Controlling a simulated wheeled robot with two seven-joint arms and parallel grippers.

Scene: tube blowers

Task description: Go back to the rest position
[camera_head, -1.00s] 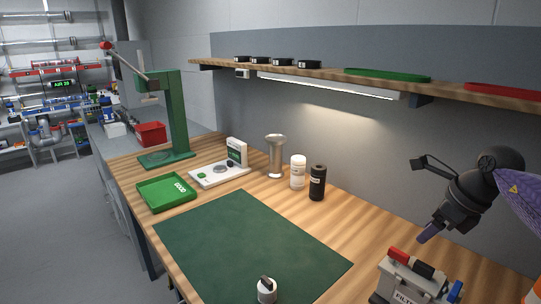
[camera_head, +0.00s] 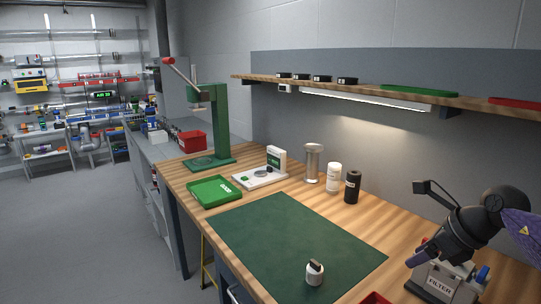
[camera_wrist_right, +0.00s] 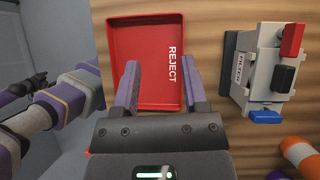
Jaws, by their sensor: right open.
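My left gripper does not show clearly in either view; purple arm links of mine are at the wrist view's left.
A green mat (camera_head: 290,245) covers the bench middle, with a small white-and-dark knob-like object (camera_head: 315,272) on it. Behind stand a green tray (camera_head: 214,192), a green press (camera_head: 222,125), a scale (camera_head: 262,178), and bottles (camera_head: 333,178). A shelf (camera_head: 370,88) runs above. Open floor lies left.

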